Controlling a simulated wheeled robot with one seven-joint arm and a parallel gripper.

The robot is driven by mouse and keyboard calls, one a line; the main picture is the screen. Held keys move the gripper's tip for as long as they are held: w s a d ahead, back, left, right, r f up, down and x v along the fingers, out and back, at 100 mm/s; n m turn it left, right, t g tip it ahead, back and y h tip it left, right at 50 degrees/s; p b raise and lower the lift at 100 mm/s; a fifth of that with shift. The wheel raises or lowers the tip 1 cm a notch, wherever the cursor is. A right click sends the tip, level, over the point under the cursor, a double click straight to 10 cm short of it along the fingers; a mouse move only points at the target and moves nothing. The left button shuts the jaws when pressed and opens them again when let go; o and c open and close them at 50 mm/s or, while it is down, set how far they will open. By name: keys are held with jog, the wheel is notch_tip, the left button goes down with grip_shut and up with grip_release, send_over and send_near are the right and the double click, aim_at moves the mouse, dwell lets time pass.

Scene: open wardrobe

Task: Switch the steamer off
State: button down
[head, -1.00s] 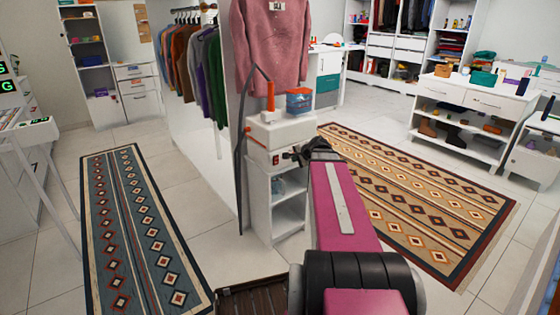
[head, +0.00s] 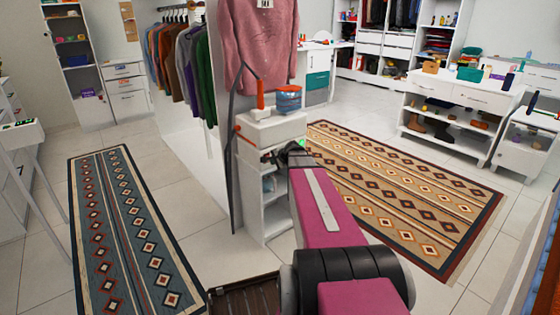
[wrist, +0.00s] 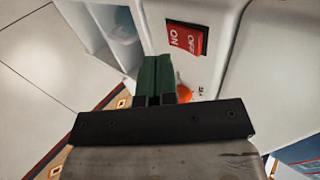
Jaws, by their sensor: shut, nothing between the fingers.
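The steamer (head: 272,128) is a white box with a blue-banded tank (head: 289,99) and an orange handle (head: 260,95) on top. It stands on a small white shelf unit. In the wrist view, a red switch (wrist: 187,38) marked ON and OFF sits on its white front panel (wrist: 222,60), with an orange part (wrist: 184,92) below, partly behind my fingers. My gripper (wrist: 155,62) is shut and empty, its green fingertips just below and left of the switch, apart from it in the picture. In the head view my gripper (head: 297,147) is at the steamer's right front; its fingers are mostly hidden.
A pink sweater (head: 262,45) hangs behind the steamer, with a dark hose (head: 232,160) at its left. White shelves (head: 262,205) stand below it. A patterned rug (head: 400,195) lies right, another (head: 125,235) left. A white dresser (head: 460,95) stands at the right. The floor between is clear.

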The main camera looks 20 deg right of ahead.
aim_at(267, 155)
jog(key=shift+w+a+r, duration=0.2)
jog(key=shift+w+a, duration=0.1)
jog(key=shift+w, duration=0.5)
jog(key=shift+w+a+r, duration=0.15)
jog(key=shift+w+a, duration=0.1)
jog(key=shift+w, duration=0.5)
jog(key=shift+w+a, duration=0.1)
jog(key=shift+w, duration=0.15)
jog(key=shift+r, duration=0.2)
jog(key=shift+r, duration=0.65)
